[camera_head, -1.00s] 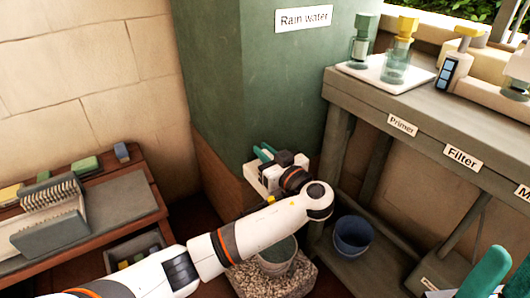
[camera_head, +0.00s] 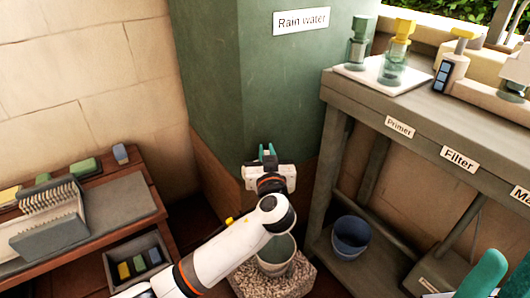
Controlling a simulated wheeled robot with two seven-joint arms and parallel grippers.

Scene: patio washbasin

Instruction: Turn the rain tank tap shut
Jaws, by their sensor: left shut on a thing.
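The green rain tank (camera_head: 225,75) stands in the middle, with a "Rain water" label (camera_head: 300,20) on its front. My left gripper (camera_head: 267,152) is low at the tank's front, its teal fingers pointing at the tank and shut on the tap. The tap itself is hidden behind the fingers and the white gripper body, so I cannot see its handle angle. A bucket (camera_head: 277,262) stands below my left wrist, partly covered by my arm. Only a teal finger of my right gripper (camera_head: 485,274) shows at the bottom right, away from the tank.
A grey bench (camera_head: 450,125) with "Primer" and "Filter" labels stands at right, bearing bottles on a white tray (camera_head: 385,80). A blue bucket (camera_head: 350,237) sits on its lower shelf. A wooden table (camera_head: 130,205) with a grey rack (camera_head: 48,222) and sponges stands at left.

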